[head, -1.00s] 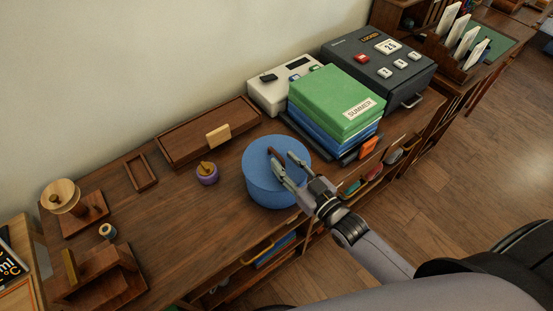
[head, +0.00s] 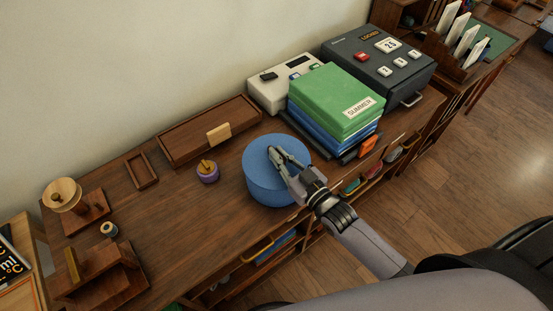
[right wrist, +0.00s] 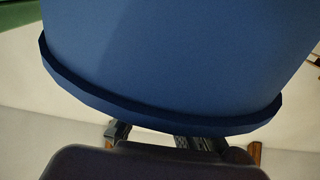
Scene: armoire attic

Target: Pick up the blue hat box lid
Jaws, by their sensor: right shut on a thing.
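The round blue hat box (head: 266,193) stands on the wooden bench top, with its blue lid (head: 258,157) on it. My right gripper (head: 275,154) reaches in from the lower right over the middle of the lid, its fingers shut on the lid's brown handle, which they now mostly hide. In the right wrist view a blue surface with a darker curved rim (right wrist: 160,115) fills the upper part, and the fingers (right wrist: 165,138) show partly below that rim. My left gripper is not in view.
A stack of green and blue books (head: 334,100) stands close behind and right of the box. A small purple pot (head: 207,173) and a long wooden box (head: 207,130) are to the left. Bare bench top (head: 185,225) lies left of the hat box.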

